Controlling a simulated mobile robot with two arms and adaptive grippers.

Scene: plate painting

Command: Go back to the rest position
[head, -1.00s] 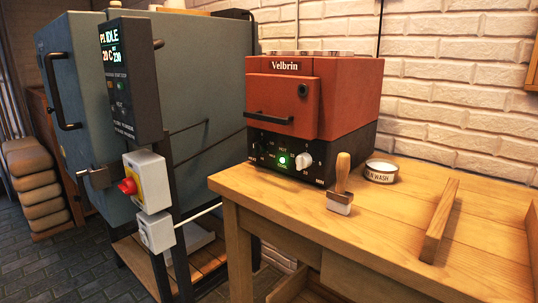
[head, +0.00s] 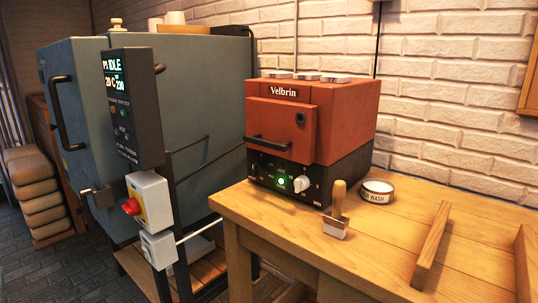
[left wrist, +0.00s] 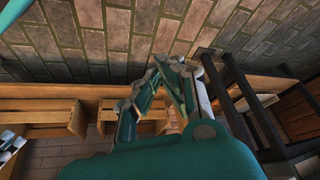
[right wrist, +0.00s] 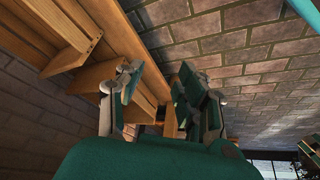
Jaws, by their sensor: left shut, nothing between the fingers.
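Neither gripper shows in the head view. In the left wrist view my left gripper (left wrist: 156,76) is shut and empty, its fingertips together above the floor and in front of wooden furniture. In the right wrist view my right gripper (right wrist: 157,80) has its fingers apart with nothing between them. Wooden furniture and a brick-patterned surface lie beyond it. Neither gripper touches anything that I can see.
A red kiln (head: 312,120) stands on the wooden table (head: 375,245) with a wooden-handled tool (head: 336,212) and a round tin (head: 377,191). Wooden bars lie at right. A large blue-grey kiln (head: 205,100) with a control panel (head: 131,105) stands at left.

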